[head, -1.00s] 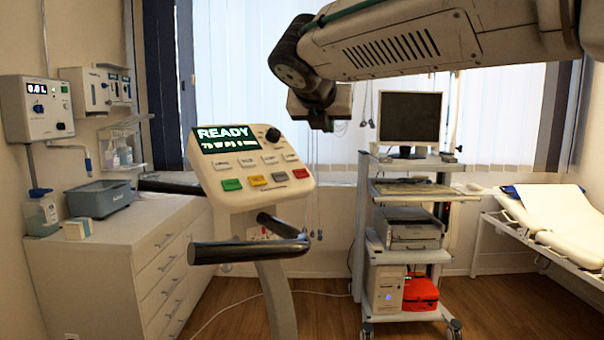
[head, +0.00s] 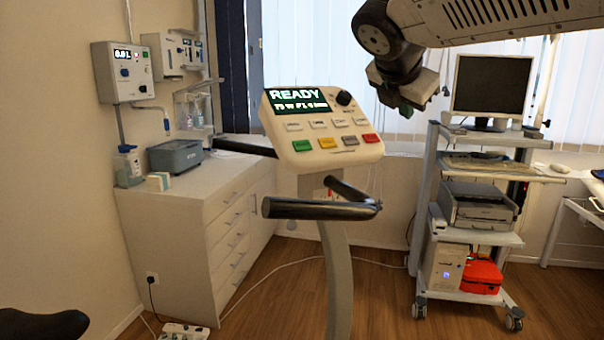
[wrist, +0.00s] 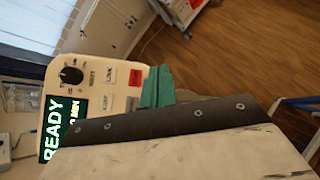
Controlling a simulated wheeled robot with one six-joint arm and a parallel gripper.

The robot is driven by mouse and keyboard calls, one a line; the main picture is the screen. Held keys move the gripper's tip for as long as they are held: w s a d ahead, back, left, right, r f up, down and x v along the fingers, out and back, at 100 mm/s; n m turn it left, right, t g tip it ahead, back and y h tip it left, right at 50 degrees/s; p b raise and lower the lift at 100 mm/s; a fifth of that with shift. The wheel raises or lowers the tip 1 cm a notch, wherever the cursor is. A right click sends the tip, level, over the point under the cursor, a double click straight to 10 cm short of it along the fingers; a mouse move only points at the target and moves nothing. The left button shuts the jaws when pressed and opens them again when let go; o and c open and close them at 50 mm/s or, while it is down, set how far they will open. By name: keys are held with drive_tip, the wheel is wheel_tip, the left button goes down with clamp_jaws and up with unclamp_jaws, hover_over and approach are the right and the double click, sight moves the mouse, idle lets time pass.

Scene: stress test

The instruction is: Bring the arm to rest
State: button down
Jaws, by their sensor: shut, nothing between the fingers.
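My arm (head: 480,15) reaches in from the upper right in the head view. My gripper (head: 408,108) hangs in the air at its end, above and right of the exercise bike's console (head: 325,130), in front of the window blinds. In the wrist view the teal fingers of my gripper (wrist: 157,88) are together with nothing between them. The console (wrist: 118,88) shows behind them on the left, rotated, with its "READY" screen, knob and buttons. Whether the fingers are clear of the console is hard to judge from there.
The bike's dark handlebar (head: 320,208) stands in front. A cart (head: 470,275) with a monitor (head: 490,85), printer (head: 478,207) and red bag (head: 482,275) is at right. A white drawer cabinet (head: 170,225) with a grey-blue bin (head: 175,157) is at left. Wooden floor (head: 270,310) is partly open.

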drive_tip(key=s+d+f+m+g+y, duration=0.1)
drive_tip(key=s+f+m+g+y, duration=0.2)
drive_tip(key=s+f+m, duration=0.9)
drive_tip(key=s+d+f+m+g+y, duration=0.1)
drive_tip(key=s+f+m+g+y, duration=0.2)
drive_tip(key=s+f+m, duration=0.9)
drive_tip(key=s+f+g, duration=0.1)
drive_tip(key=s, duration=0.6)
drive_tip(key=shift+d+f+g, duration=0.25)
drive_tip(key=shift+g, duration=0.05)
drive_tip(key=c, duration=2.1)
unclamp_jaws()
drive_tip(key=shift+c, duration=0.2)
